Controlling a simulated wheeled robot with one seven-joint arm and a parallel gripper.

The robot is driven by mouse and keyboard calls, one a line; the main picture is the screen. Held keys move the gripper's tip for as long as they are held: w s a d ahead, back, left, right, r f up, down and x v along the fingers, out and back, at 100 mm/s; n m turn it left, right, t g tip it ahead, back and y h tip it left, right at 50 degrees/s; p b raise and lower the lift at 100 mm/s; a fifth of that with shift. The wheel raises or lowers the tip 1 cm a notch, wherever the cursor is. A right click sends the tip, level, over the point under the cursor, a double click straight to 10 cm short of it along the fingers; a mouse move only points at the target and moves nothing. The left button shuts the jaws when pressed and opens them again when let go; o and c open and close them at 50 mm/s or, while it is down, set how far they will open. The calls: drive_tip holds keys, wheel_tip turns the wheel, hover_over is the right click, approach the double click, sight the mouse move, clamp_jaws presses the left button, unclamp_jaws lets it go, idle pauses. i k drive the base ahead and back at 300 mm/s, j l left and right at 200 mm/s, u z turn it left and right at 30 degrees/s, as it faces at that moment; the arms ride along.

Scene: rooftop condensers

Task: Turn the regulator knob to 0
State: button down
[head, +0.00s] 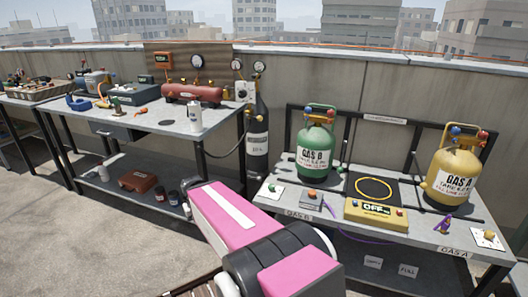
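A dark gas cylinder (257,145) stands upright at the right end of the left bench. Two round gauges, a left one (237,65) and a right one (260,66), sit above its top. A small pale box with a dark round mark (243,91) is beside the cylinder top; it may carry the regulator knob, but it is too small to tell or to read its setting. My pink and black arm fills the lower middle, below the cylinder. My gripper is not visible.
The left bench (170,124) holds a red tank (192,94), a white can (195,116) and tools. The right bench (340,225) holds a green cylinder (315,147), a yellow cylinder (453,170) and a yellow scale (376,214) reading OFF. A dark hose (232,150) hangs beside the dark cylinder.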

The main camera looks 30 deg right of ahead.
sight(242, 94)
drive_tip(key=z, duration=0.95)
